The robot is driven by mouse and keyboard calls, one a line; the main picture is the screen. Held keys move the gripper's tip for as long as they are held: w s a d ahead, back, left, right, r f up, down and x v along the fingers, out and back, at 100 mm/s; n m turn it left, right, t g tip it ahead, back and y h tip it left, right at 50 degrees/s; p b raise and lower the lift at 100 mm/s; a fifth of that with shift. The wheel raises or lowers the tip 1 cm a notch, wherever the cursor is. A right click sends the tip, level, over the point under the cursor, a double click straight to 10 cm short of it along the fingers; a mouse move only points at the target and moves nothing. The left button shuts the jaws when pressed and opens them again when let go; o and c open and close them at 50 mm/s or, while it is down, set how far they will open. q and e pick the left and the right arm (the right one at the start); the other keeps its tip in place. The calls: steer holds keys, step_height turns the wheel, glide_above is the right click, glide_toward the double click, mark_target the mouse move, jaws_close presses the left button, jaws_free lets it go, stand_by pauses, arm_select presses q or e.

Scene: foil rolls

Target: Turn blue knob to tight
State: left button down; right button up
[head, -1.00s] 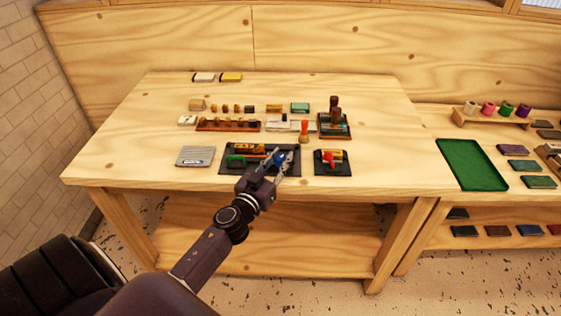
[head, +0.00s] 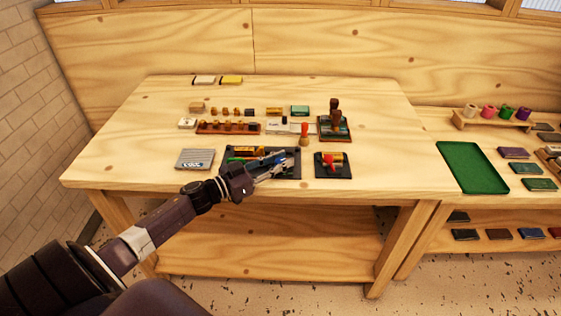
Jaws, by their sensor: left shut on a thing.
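A dark base plate (head: 291,176) lies near the front edge of the wooden table, with a yellow-orange block (head: 248,151) and a green part (head: 234,159) on it. My left gripper (head: 279,160) reaches over this plate from the left, low and tilted. Its fingers are shut on the blue knob (head: 279,155), of which only a little blue shows between and beside the fingers. The knob's marking and its turn angle cannot be made out. My right gripper is not in view.
A second dark plate (head: 341,173) with a red handle (head: 330,164) stands just right. Behind are a red-topped stamp (head: 304,133) and a wooden rack (head: 228,128). The table's right side is clear.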

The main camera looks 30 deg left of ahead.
arm_select(q)
steer(key=shift+f, duration=0.15)
steer(key=c, duration=1.6)
jaws_free()
steer(key=v, duration=1.2)
